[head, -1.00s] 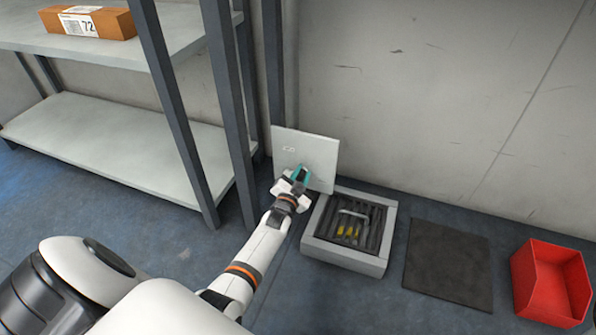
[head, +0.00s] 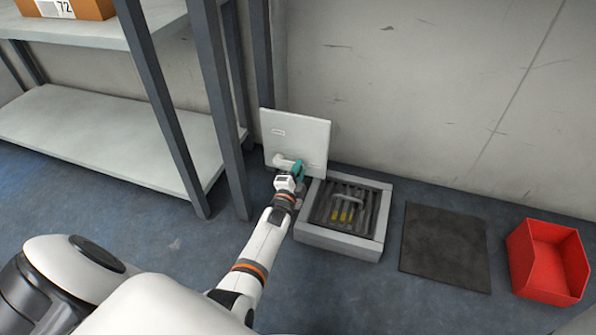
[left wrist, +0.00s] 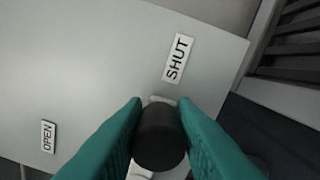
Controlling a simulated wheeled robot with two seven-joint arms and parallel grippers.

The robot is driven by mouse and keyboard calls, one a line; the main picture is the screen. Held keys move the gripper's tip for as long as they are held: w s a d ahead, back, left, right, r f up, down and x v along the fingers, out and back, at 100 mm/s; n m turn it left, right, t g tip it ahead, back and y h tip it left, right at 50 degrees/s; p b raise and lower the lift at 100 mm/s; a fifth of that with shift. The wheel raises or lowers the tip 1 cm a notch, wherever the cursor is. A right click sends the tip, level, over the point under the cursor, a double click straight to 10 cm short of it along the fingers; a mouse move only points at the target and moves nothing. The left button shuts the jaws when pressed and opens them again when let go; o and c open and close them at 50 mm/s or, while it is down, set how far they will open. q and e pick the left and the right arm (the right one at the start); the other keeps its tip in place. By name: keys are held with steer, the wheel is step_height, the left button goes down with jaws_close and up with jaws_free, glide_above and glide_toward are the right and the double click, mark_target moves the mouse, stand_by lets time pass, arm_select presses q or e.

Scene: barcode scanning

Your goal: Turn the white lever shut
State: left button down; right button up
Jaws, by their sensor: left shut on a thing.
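A pale grey panel (head: 312,132) stands upright against the wall beside the shelf. The white lever (head: 283,161) is on its lower part and reaches right to my left gripper (head: 298,170). In the left wrist view my teal fingers (left wrist: 160,135) are shut on the lever's dark round knob (left wrist: 158,140). The SHUT label (left wrist: 177,58) is just above the knob there, and the OPEN label (left wrist: 48,136) is at the lower left. The fingers and knob hide most of the lever in that view. My right gripper is not in view.
A grey-framed floor grate (head: 340,245) with yellow pieces in it lies right beside the panel. A dark mat (head: 445,245) and a red bin (head: 550,262) are farther right. Shelf posts (head: 228,110) stand close to my left arm. An orange-brown box (head: 92,8) is on the shelf.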

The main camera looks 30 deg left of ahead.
arm_select(q)
steer(key=shift+f, duration=0.3)
steer(key=c, duration=1.4)
jaws_free()
steer(key=shift+o, duration=1)
steer(key=shift+r, duration=0.1)
steer(key=shift+s, duration=0.1)
